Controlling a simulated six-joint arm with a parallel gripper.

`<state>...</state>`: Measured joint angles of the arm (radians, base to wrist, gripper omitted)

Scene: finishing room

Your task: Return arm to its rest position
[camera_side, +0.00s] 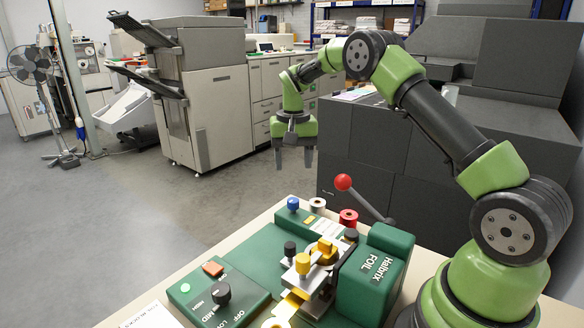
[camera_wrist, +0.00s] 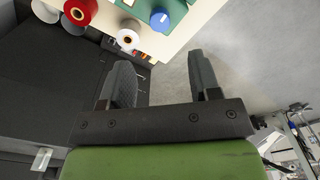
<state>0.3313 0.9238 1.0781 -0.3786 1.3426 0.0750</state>
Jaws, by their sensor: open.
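My gripper (camera_side: 293,157) hangs in the air beyond the far edge of the bench, fingers pointing down, apart from everything. It is open and empty. In the wrist view my gripper (camera_wrist: 162,82) shows two dark fingers spread apart, with bare grey floor and the bench edge behind them. My arm is green and black and reaches from the lower right up over the bench and back to the gripper.
A green foil press (camera_side: 375,275) with a red-ball lever (camera_side: 343,182) stands on the pale bench (camera_side: 262,215). Foil rolls (camera_side: 348,217) and a blue knob (camera_side: 293,203) sit near its far edge. Dark grey blocks (camera_side: 365,150) stand right of my gripper. Open floor (camera_side: 180,215) lies left.

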